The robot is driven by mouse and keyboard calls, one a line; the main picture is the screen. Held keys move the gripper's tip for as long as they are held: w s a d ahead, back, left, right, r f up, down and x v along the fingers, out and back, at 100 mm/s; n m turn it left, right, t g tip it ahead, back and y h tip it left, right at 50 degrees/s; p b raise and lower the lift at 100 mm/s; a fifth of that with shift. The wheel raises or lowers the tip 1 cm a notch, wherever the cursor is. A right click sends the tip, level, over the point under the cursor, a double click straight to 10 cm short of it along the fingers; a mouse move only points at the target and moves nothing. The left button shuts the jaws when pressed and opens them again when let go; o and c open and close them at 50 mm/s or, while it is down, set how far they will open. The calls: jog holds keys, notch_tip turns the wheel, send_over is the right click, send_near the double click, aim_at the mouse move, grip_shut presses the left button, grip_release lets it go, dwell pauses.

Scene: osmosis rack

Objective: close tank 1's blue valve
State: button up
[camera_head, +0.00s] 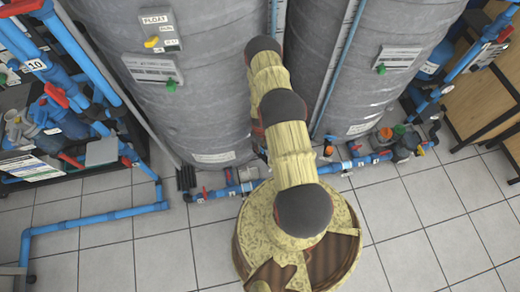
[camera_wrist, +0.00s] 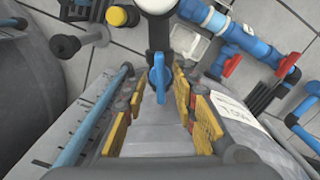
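The blue valve (camera_wrist: 159,72) shows in the wrist view as a narrow blue handle below a white and black pipe fitting (camera_wrist: 158,28). My gripper (camera_wrist: 160,94) is open, with yellow finger pads on either side of the handle's lower end. Gaps show between handle and pads, so I see no contact. A grey tank surface with a white label (camera_wrist: 254,130) lies beneath and to the right. In the head view, my arm reaches toward the gap between the left grey tank (camera_head: 190,100) and the right grey tank (camera_head: 375,75); it hides the gripper and valve.
In the wrist view, blue pipes with a red valve handle (camera_wrist: 232,66) lie at the upper right, and a black-and-yellow fitting (camera_wrist: 122,16) at the upper left. In the head view, low blue pipes (camera_head: 95,218) run along the tiled floor, which is clear at the right front.

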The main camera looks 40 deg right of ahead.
jog(key=shift+f, duration=0.95)
jog(key=shift+c, duration=1.3)
jog(key=c, duration=0.4)
grip_shut()
